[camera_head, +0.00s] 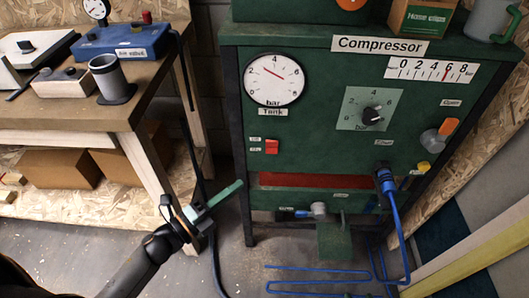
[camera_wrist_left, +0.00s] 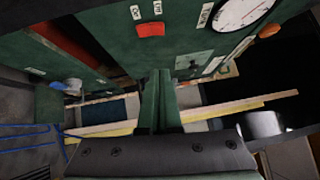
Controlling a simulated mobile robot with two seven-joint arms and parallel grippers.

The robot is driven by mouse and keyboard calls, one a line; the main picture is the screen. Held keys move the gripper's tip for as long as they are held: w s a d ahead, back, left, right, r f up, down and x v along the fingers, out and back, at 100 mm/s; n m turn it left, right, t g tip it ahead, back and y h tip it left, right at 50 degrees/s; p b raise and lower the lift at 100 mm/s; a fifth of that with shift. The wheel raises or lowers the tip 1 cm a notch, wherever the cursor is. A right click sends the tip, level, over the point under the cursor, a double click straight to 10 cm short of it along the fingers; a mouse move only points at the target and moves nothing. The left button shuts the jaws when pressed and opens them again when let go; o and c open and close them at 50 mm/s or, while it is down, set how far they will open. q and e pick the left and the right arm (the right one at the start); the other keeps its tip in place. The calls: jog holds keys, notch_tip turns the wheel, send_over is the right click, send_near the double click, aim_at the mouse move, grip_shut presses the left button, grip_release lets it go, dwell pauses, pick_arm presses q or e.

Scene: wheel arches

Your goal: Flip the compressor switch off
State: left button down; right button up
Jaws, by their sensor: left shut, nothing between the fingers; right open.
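The green compressor (camera_head: 330,150) stands at the centre right, with a "Compressor" label on top. Its small red switch (camera_head: 272,146) sits on the left of the front panel, below the round Tank gauge (camera_head: 274,80), with two small labels beside it. In the left wrist view, the red switch (camera_wrist_left: 150,30) is near the top, above the fingers. My left gripper (camera_head: 238,185) is shut and empty, its green fingers pointing toward the panel, below and left of the switch and apart from it. My right gripper is in neither view.
A wooden workbench (camera_head: 140,112) with a blue box (camera_head: 120,42) and a grey cup (camera_head: 108,75) stands at the left. The panel also has a black dial (camera_head: 371,116), an orange-handled valve (camera_head: 440,133) and a blue hose (camera_head: 392,205). Open floor lies below.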

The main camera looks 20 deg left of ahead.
pick_arm(q)
send_near(276, 144)
jog(key=d, duration=0.4)
jog(key=w, duration=0.2)
jog(key=w+a, duration=0.1)
jog(key=w, duration=0.1)
jog(key=shift+w+a+r+b, duration=0.1)
jog(key=shift+w+r+b, duration=0.1)
jog(key=shift+w+b, duration=0.15)
jog(key=shift+w, duration=0.15)
pick_arm(e)
jog(key=shift+w+r+t, duration=0.35)
jog(key=shift+w+t, duration=0.05)
jog(key=shift+w, duration=0.05)
jog(key=shift+d, duration=0.1)
